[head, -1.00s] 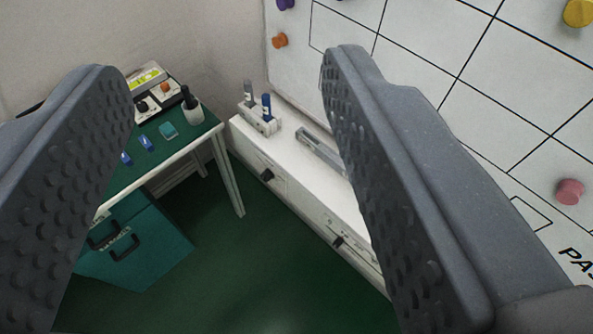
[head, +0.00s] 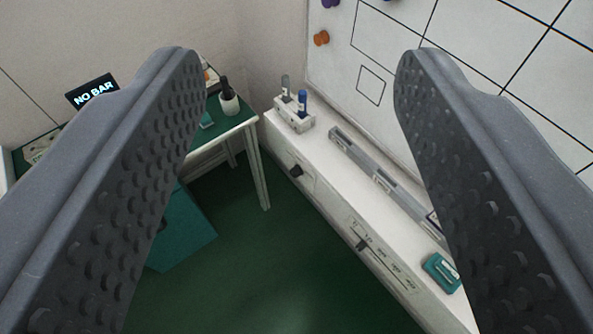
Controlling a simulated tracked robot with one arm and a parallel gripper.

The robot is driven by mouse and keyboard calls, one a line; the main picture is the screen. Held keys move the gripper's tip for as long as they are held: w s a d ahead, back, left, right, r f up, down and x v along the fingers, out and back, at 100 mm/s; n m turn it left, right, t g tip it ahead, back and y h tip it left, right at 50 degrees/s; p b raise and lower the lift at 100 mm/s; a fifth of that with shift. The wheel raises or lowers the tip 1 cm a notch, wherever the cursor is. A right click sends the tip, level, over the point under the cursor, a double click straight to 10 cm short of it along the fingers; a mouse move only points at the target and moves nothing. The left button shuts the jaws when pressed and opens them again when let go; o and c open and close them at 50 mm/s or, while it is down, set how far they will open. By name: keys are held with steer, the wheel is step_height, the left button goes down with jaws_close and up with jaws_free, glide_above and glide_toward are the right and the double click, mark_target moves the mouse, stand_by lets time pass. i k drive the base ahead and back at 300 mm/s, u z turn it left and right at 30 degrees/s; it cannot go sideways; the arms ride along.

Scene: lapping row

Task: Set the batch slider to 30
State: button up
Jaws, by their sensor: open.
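A slider (head: 381,258) with a printed scale is set in the front of the white cabinet, lower right of centre. Its dark knob (head: 362,244) stands near the left end of the scale. The scale's numbers are too small to read, so I cannot tell the setting or confirm that this is the batch slider. A second dark knob (head: 296,170) is farther left on the same front. My gripper (head: 300,62) is wide open and empty, with a finger at each side of the picture. It appears apart from the slider, which shows between the fingers.
The white cabinet (head: 318,150) carries a pen holder (head: 294,118), a long grey rail (head: 370,165) and a teal block (head: 441,273). A whiteboard (head: 455,95) is above it. A green-topped table (head: 238,122) and a teal box (head: 190,235) are left. Green floor (head: 275,260) is clear between.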

mark_target(361, 246)
steer(key=z, duration=1.25)
steer(key=k, duration=0.45)
steer(key=u, duration=0.55)
